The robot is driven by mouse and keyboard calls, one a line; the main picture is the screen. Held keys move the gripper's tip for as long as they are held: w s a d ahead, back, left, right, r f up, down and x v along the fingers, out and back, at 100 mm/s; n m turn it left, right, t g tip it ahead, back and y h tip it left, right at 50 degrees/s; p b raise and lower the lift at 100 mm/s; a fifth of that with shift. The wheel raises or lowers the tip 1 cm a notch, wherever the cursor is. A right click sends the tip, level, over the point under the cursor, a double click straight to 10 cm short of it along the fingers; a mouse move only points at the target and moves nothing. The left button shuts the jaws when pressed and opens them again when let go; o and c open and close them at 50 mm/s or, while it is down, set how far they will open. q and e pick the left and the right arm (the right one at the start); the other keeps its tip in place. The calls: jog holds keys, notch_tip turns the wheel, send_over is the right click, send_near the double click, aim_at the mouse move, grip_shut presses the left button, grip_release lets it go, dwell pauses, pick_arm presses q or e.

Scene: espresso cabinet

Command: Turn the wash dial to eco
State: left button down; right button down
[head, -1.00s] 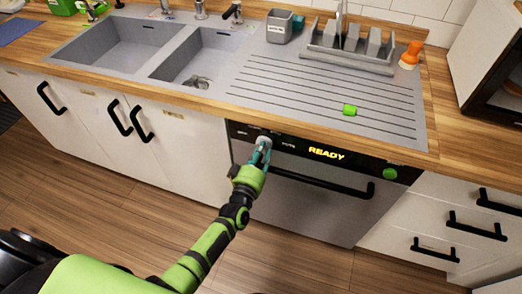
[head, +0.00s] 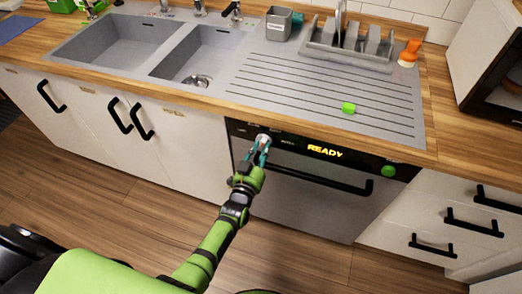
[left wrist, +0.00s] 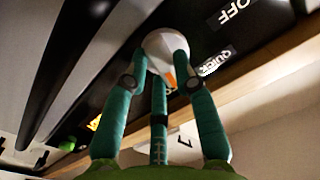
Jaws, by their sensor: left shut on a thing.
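The wash dial (head: 263,139) is a pale round knob on the dark control strip of the dishwasher (head: 310,205). My left gripper (head: 260,152) is at the dial, with one teal finger on each side. In the left wrist view my left gripper (left wrist: 168,72) is shut on the dial (left wrist: 164,44). An orange mark shows on the dial's edge between the fingertips. The OFF label (left wrist: 238,12) and QUICK label (left wrist: 215,62) show to the right of the dial. I cannot read an eco label. My right gripper is not in view.
The lit READY display (head: 325,152) and a green round button (head: 389,171) are right of the dial. The black door handle (head: 320,183) runs below.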

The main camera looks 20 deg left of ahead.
pick_arm(q)
jog(key=shift+m, duration=0.6)
jog(key=c, duration=1)
grip_release()
jog(key=shift+s+f, duration=0.1)
jog(key=shift+s, duration=0.15)
jog(key=s, duration=1.1)
jog(key=shift+s+a, duration=0.2)
